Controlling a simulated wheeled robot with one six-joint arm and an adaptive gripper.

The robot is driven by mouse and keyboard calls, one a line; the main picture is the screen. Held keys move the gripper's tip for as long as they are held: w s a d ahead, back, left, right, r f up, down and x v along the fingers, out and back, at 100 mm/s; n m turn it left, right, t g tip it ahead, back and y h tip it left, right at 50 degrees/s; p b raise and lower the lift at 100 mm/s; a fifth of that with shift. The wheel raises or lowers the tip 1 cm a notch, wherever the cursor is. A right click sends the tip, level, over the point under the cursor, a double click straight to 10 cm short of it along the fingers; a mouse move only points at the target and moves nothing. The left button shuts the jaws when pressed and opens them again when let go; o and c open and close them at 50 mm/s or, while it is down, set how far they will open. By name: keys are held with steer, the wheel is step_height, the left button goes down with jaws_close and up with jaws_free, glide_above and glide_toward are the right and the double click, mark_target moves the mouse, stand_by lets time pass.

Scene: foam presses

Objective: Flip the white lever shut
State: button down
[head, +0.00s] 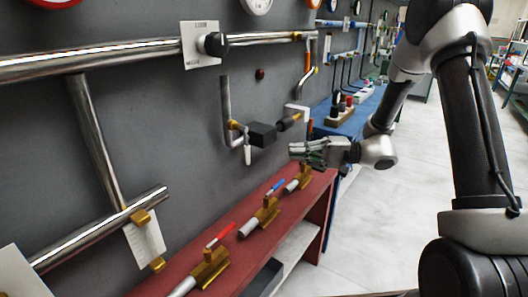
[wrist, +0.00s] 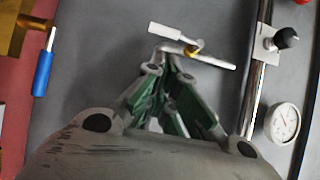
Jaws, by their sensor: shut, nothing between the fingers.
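The white lever (head: 247,151) hangs down from a small brass valve (head: 235,125) on a thin grey pipe on the wall. In the wrist view the white lever (wrist: 167,29) lies across the top middle, beside the brass part (wrist: 193,50), apart from my fingers. My gripper (head: 293,149) is to the right of the lever in the head view, in front of the wall and above the red bench. Its green fingers (wrist: 166,74) are shut and empty, with their tips below the lever in the wrist view.
A black box (head: 262,134) sticks out from the wall between the lever and my gripper in the head view. Brass valves with red (head: 219,236) and blue (head: 276,186) levers stand on the red bench (head: 160,281). Open floor (head: 380,220) is at right.

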mark_target(247, 148)
stand_by(0.3)
steer(key=a, duration=1)
steer(key=shift+w, duration=0.35)
